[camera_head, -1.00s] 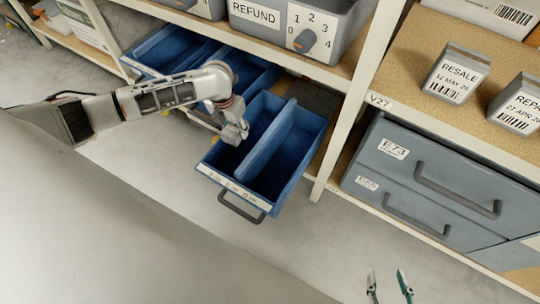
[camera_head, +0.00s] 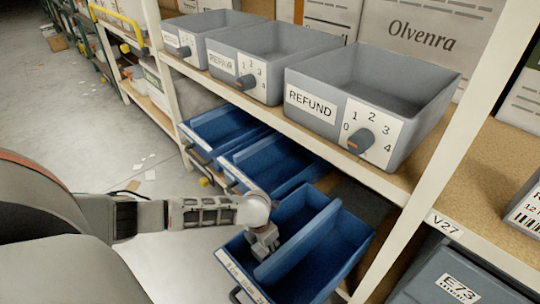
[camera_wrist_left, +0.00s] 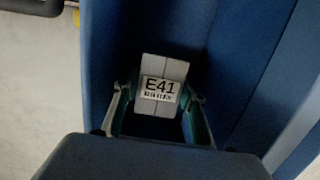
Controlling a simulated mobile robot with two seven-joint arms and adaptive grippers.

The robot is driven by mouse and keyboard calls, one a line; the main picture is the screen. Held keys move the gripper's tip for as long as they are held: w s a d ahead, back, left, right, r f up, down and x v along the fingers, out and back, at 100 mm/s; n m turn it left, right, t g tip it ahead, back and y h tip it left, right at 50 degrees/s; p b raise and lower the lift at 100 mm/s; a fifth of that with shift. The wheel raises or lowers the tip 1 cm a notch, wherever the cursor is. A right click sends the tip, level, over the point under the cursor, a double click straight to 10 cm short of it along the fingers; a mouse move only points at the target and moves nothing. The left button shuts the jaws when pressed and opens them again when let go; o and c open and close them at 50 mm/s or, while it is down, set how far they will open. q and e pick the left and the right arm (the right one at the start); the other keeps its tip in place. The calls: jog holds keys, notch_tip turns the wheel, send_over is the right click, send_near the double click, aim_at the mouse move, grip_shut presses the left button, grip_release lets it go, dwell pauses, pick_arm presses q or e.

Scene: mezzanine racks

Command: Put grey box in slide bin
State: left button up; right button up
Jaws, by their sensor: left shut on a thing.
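My left gripper (camera_head: 263,246) is inside the pulled-out blue slide bin (camera_head: 348,242), in the compartment left of its lengthwise divider. In the left wrist view, the gripper (camera_wrist_left: 160,95) is shut on a grey box (camera_wrist_left: 165,70) labelled E41, with one finger on each side. Blue bin walls (camera_wrist_left: 98,50) surround it in that view. Whether the box touches the bin floor I cannot tell. My right gripper is not in view.
More blue bins (camera_head: 268,165) stand pulled out to the left. Above them, grey bins with dials, including REFUND (camera_head: 370,90), sit on a shelf. A rack upright (camera_head: 425,190) stands right of the slide bin. Grey drawer E73 (camera_head: 455,285) is at lower right.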

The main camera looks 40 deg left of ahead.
aim_at(267, 252)
pick_arm(q)
jog(key=f+b, duration=0.1)
jog(key=f, duration=0.3)
jog(key=shift+s+f+b, duration=0.15)
jog(key=shift+s+b, duration=0.05)
jog(key=shift+b, duration=0.15)
jog(key=shift+w, duration=0.3)
jog(key=shift+c, duration=0.5)
jog(key=shift+f, duration=0.1)
jog(key=o, duration=1.2)
jog(key=shift+o, duration=0.2)
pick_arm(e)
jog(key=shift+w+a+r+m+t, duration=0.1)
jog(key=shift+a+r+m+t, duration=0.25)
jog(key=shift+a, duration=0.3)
